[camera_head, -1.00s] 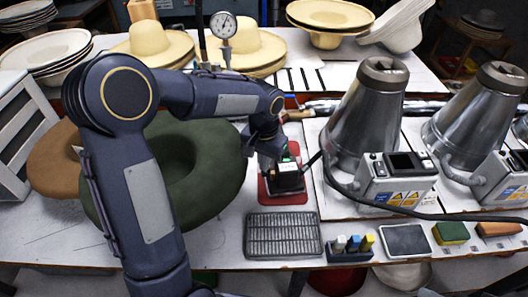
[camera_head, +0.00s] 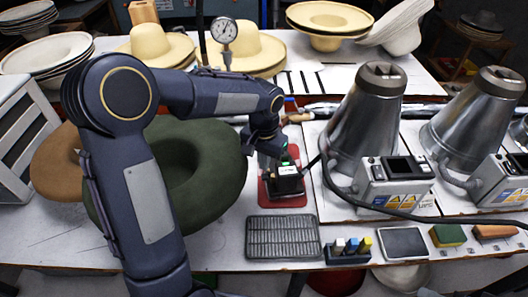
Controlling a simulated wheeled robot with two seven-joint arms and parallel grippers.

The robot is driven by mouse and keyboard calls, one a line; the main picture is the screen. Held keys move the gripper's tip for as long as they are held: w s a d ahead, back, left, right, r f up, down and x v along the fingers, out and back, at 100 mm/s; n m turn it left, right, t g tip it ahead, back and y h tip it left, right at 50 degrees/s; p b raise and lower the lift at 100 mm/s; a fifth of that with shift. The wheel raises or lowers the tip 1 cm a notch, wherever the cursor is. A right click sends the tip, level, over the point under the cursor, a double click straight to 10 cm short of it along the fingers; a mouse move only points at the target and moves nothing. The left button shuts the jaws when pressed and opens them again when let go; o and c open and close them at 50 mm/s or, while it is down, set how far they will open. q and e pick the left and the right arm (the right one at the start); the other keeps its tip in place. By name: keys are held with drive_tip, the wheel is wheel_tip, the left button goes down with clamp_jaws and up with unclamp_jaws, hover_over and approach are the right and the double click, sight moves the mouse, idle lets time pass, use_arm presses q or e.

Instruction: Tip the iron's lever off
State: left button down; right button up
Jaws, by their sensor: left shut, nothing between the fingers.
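The iron (camera_head: 270,166) stands on a red mat (camera_head: 290,200) in the middle of the table and is mostly hidden behind my left gripper. My left gripper (camera_head: 287,186) points down over the red mat and is shut, with nothing seen between its fingers. Its fingertips are too small and dark to tell whether they touch the iron. The iron's lever cannot be made out clearly. My right gripper is not in view.
A green felt hat (camera_head: 215,175) lies left of the mat. A grey grate (camera_head: 283,237) lies in front of it. A metal cone (camera_head: 368,110) and a control box (camera_head: 395,183) with a dark cable stand to the right.

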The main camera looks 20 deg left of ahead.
use_arm(q)
wheel_tip(320, 180, up, 4)
drive_tip(key=p, duration=0.3)
drive_tip(key=shift+r, duration=0.2)
drive_tip(key=shift+s+f, duration=0.1)
idle(0.4)
